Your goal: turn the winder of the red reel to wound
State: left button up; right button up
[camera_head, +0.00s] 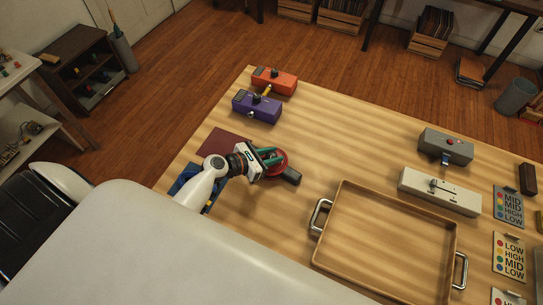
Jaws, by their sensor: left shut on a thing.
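The red reel (281,157) stands on the wooden table, left of its middle, with a dark block beside it. My left gripper (272,156) is at the reel and covers much of it. Its fingers are shut on a part of the reel that I take to be the winder, though the grip itself is mostly hidden. I cannot read the winder's position. My right gripper is not in view.
A wooden tray (343,184) with metal handles lies right of the reel. Orange (286,84) and purple (243,106) boxes stand behind it. Grey (458,149) and white (465,200) switch boxes and label cards (508,207) are at the right. Bare table lies between.

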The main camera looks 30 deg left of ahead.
pick_arm(q)
jog(key=m+g+h+b, duration=0.2)
jog(key=m+g+h, duration=0.1)
jog(key=m, duration=0.1)
jog(key=shift+w+a+f+h, duration=0.1)
jog(key=shift+h, duration=0.2)
jog(key=shift+m+g+h+b, duration=1)
jog(key=shift+m+g+b, duration=0.2)
jog(key=shift+m+g, duration=0.85)
jog(key=shift+m, duration=0.25)
jog(key=o, duration=1)
jog(key=b+v, duration=0.1)
jog(key=v, duration=1.1)
jog(key=shift+w, duration=0.1)
jog(key=shift+a, duration=0.1)
